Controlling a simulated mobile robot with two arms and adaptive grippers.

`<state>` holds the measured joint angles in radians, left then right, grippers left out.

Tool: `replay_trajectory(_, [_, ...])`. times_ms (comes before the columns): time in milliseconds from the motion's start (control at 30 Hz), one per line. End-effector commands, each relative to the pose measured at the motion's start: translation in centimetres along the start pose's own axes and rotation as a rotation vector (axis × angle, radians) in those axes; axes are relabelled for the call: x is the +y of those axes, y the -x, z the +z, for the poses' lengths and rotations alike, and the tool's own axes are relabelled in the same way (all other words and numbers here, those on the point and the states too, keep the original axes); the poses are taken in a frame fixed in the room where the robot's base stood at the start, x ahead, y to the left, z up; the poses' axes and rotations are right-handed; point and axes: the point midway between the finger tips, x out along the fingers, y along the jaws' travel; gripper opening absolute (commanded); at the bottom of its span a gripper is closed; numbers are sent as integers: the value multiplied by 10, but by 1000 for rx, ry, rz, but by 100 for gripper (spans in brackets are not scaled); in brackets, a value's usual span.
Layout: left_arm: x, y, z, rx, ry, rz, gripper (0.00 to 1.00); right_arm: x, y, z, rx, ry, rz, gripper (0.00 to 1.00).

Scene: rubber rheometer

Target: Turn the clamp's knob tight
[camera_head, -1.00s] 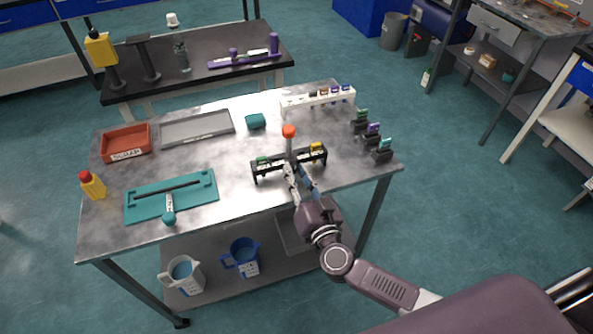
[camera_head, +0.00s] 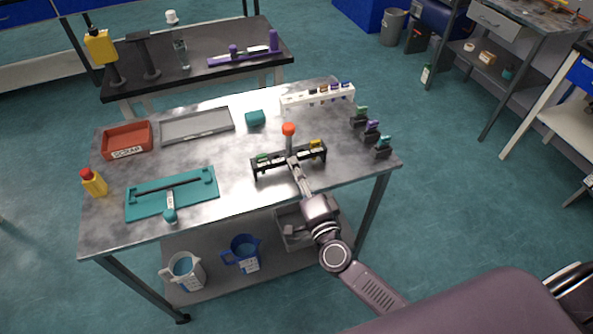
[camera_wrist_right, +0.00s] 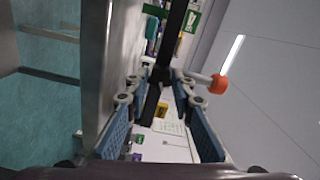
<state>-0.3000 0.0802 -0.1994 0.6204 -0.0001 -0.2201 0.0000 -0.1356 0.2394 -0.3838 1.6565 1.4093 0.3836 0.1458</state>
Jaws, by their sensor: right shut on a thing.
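A black stand (camera_head: 262,169) with a green piece (camera_head: 263,157) and a yellow piece (camera_head: 316,143) stands at the right front of the metal table. A grey post with an orange knob (camera_head: 289,129) rises upright at its middle. My right gripper (camera_head: 293,161) reaches the stand's front middle, below the orange knob. In the right wrist view its blue-padded fingers (camera_wrist_right: 157,80) close at the black bar (camera_wrist_right: 176,25), with the orange knob (camera_wrist_right: 219,84) beyond them. The exact part between the fingertips is hidden. My left gripper is not in view.
A white rack (camera_head: 318,97) and several dark clips (camera_head: 372,131) stand behind and right of the stand. A teal board (camera_head: 145,208), a red tray (camera_head: 125,140), a grey tray (camera_head: 197,125) and a yellow bottle (camera_head: 94,183) are to the left. Table room between board and stand is clear.

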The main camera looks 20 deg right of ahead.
Motion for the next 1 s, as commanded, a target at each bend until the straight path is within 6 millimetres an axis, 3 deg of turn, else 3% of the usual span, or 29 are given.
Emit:
replay_trajectory(500, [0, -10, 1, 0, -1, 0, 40, 2, 0, 0, 1, -367, 1, 0])
replay_trajectory(1000, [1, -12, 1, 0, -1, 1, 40, 2, 0, 0, 1, -452, 2, 0])
